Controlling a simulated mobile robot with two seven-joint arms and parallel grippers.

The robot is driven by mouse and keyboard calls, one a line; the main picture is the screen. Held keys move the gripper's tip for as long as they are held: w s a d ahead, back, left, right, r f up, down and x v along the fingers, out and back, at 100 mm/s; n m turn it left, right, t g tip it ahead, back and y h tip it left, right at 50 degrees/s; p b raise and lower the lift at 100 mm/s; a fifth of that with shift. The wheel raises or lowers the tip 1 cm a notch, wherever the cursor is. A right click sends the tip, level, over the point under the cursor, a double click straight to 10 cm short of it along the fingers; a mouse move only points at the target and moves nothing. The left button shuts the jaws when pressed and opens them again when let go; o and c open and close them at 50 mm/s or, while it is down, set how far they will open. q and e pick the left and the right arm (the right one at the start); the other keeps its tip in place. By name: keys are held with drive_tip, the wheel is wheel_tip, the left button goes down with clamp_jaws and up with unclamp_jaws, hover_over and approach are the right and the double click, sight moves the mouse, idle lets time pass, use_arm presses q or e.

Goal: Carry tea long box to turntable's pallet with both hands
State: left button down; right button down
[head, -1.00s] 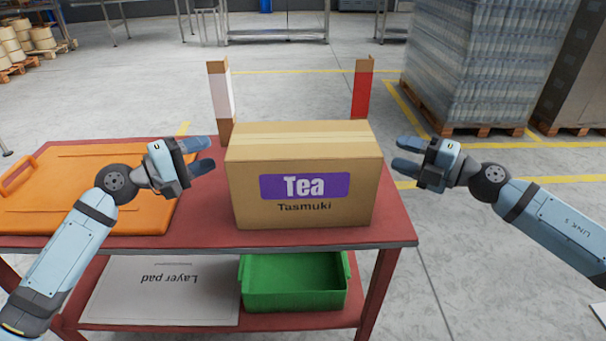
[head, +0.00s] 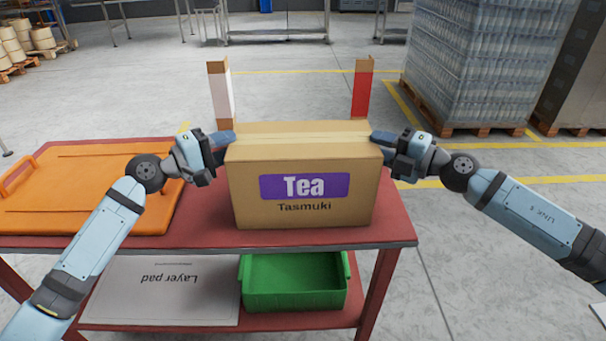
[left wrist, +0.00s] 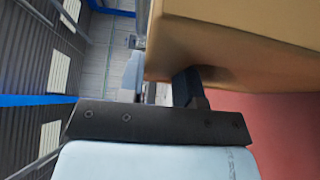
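The tea long box (head: 303,205), brown cardboard with a purple "Tea" label, sits upright on the red table. My left gripper (head: 222,147) is open at the box's left side, with its fingertips at the side near the top. In the left wrist view the box (left wrist: 235,45) fills the upper right, and a dark finger (left wrist: 189,88) meets its side. My right gripper (head: 384,152) is open at the box's right side, its upper finger at the top edge. The lower fingertips are partly hidden. I cannot tell how firmly either hand presses. The turntable's pallet is not identifiable here.
The red table (head: 200,215) also bears an orange panel (head: 90,190) at left. Its lower shelf holds a layer pad (head: 160,290) and a green bin (head: 292,298). White and red uprights (head: 362,95) stand behind the box. A wrapped bottle pallet (head: 480,70) stands back right.

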drive_tip(key=shift+r, duration=0.15)
wheel_tip(320, 180, up, 5)
drive_tip(key=p, duration=0.5)
drive_tip(key=shift+w, duration=0.1)
idle(0.9)
idle(0.4)
